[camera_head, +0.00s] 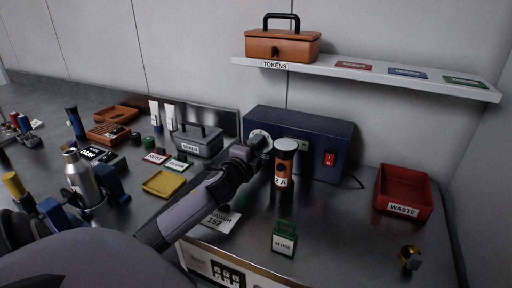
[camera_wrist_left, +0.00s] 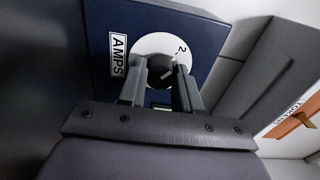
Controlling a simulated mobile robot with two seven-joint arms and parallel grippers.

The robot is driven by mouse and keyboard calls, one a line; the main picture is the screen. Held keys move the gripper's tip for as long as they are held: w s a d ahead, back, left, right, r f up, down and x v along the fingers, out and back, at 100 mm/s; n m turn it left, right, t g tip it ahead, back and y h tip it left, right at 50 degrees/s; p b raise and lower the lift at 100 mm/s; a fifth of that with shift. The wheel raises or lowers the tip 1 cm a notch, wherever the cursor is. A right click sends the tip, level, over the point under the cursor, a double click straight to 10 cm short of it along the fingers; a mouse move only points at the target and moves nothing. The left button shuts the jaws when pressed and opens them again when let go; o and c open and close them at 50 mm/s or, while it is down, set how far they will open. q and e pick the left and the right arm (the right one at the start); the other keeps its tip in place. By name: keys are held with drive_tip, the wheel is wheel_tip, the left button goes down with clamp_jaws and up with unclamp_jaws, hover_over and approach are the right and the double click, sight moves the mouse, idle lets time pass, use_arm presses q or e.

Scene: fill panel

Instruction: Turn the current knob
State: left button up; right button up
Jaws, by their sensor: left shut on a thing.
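The dark blue power unit (camera_head: 325,132) stands against the wall in the head view. Its front carries a red switch (camera_head: 329,158). In the left wrist view the unit (camera_wrist_left: 98,22) has an AMPS label (camera_wrist_left: 118,56) beside a white dial (camera_wrist_left: 182,48), with a "2" showing. The dark current knob (camera_wrist_left: 159,67) sits at the dial's centre. My left gripper (camera_wrist_left: 160,80) is shut on the knob, one finger on each side. In the head view my left gripper (camera_head: 256,149) reaches the unit's front left and hides the knob. My right gripper does not show.
An orange-and-black cylinder (camera_head: 283,165) stands just right of my left gripper. A red WASTE bin (camera_head: 405,190) is at the right. A grey SEALS box (camera_head: 197,140) is left, and a shelf (camera_head: 360,76) hangs above.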

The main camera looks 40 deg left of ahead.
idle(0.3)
use_arm(q)
drive_tip(key=o, duration=1)
drive_tip(key=shift+o, duration=0.2)
drive_tip(key=shift+b+v, duration=0.3)
drive_tip(key=shift+v, duration=3.25)
